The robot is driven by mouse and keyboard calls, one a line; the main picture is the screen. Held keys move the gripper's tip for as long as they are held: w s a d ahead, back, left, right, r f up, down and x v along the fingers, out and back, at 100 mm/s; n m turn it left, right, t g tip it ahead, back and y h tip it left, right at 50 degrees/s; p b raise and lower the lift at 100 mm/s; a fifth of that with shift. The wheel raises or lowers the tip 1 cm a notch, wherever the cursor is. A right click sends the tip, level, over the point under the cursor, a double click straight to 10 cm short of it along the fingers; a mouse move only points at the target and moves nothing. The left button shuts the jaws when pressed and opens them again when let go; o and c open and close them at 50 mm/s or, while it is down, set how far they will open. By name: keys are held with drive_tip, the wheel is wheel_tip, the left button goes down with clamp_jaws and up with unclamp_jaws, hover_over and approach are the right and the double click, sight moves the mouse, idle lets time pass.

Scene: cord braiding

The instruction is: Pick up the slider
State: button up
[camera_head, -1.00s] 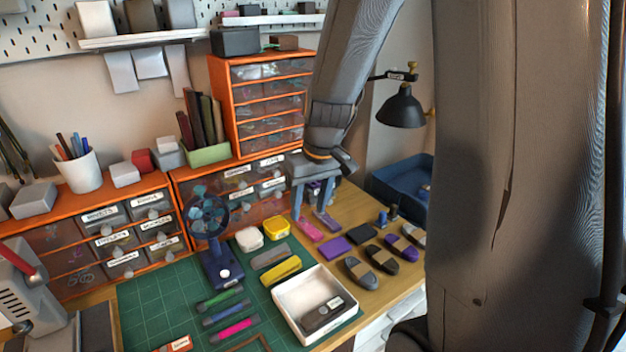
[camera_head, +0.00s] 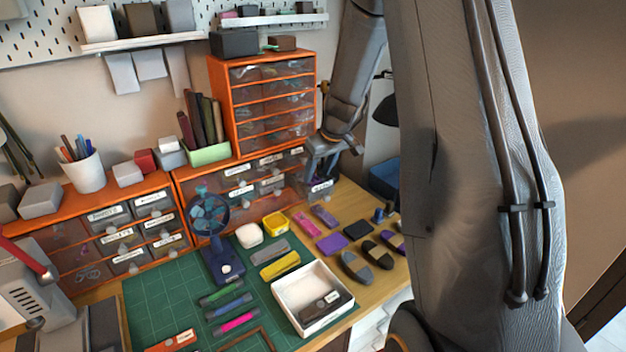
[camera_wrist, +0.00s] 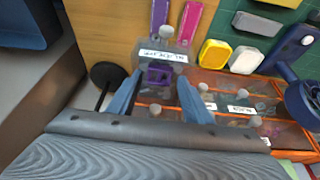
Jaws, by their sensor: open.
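A small purple piece with a dark opening, likely the slider (camera_wrist: 160,76), shows in the wrist view between my fingers. It appears to lie inside a clear drawer (camera_wrist: 172,45) whose labelled front stands out from the orange cabinet. In the head view the drawer front (camera_head: 320,187) shows below my gripper (camera_head: 320,168), and the slider cannot be made out there. My gripper (camera_wrist: 165,90) is open and empty, its blue-grey fingers on either side of the slider in the picture. I cannot tell how far above it they are.
Orange drawer cabinets (camera_head: 262,57) stand behind the table. Pink and purple strips (camera_head: 305,224) lie in front of the drawer. A white tray (camera_head: 283,313), a fan (camera_head: 212,235) and a green mat (camera_head: 160,300) are to the left. A blue bin (camera_head: 384,183) stands right.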

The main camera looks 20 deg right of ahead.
drive_tip(key=shift+x, duration=1.3)
drive_tip(key=c, duration=0.8)
wheel_tip(320, 180, up, 28)
drive_tip(key=b, duration=0.4)
